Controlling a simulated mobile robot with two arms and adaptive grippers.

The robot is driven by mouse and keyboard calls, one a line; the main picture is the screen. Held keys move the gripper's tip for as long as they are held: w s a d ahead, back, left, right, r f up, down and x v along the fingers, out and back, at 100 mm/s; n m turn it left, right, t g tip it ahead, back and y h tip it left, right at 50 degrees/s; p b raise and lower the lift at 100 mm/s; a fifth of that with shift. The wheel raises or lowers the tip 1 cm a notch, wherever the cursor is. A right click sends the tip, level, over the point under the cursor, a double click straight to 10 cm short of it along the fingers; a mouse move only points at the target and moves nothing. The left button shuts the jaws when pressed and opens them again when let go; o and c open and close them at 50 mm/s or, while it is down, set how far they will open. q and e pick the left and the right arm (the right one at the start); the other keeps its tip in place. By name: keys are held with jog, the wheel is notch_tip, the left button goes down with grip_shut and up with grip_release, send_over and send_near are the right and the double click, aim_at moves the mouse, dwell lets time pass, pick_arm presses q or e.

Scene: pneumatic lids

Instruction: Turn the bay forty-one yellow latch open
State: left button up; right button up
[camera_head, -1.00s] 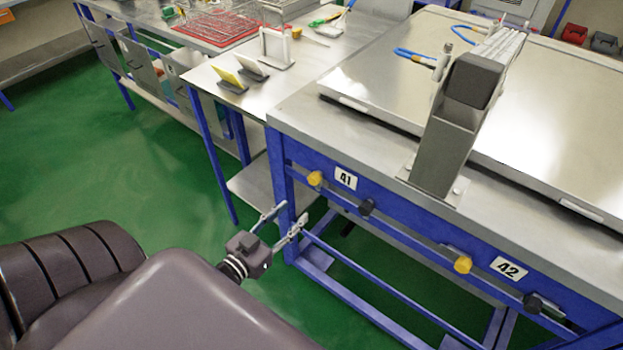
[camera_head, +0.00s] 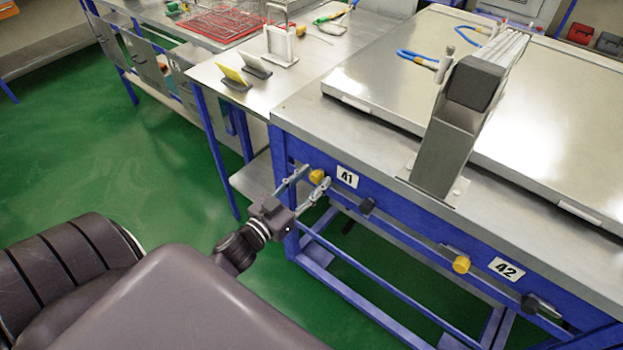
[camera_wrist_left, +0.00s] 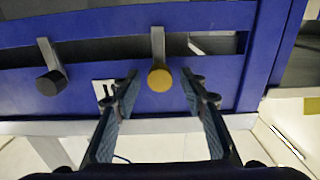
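The bay 41 yellow latch (camera_head: 316,176) is a yellow knob on the blue front rail of the bench, just left of the "41" label (camera_head: 347,177). The left wrist view shows the yellow knob (camera_wrist_left: 159,80) on a grey metal lever, between the fingers and ahead of them. My left gripper (camera_head: 305,185) is open, its fingers on either side of the knob; I cannot tell whether either finger touches it. It also shows in the wrist view (camera_wrist_left: 158,92). My right gripper is not seen.
A black knob (camera_head: 366,206) sits right of the label; it also shows in the wrist view (camera_wrist_left: 51,83). The bay 42 yellow knob (camera_head: 461,264) is further right. A grey post (camera_head: 447,150) and a flat metal lid (camera_head: 400,95) are on the bench top.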

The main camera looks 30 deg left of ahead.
pick_arm(q)
jog(key=shift+c, duration=0.4)
grip_shut()
jog(key=shift+m, duration=0.3)
jog(key=m, duration=0.2)
jog(key=shift+m, duration=0.3)
jog(key=m, duration=0.3)
jog(key=shift+d+m, duration=0.1)
jog(key=shift+m, duration=0.2)
jog(key=m, duration=0.5)
jog(key=shift+f+m, duration=0.15)
jog(key=shift+m, duration=0.15)
jog(key=m+b, duration=0.1)
jog(key=m, duration=0.4)
jog(key=shift+m, duration=0.3)
jog(key=shift+b, duration=0.3)
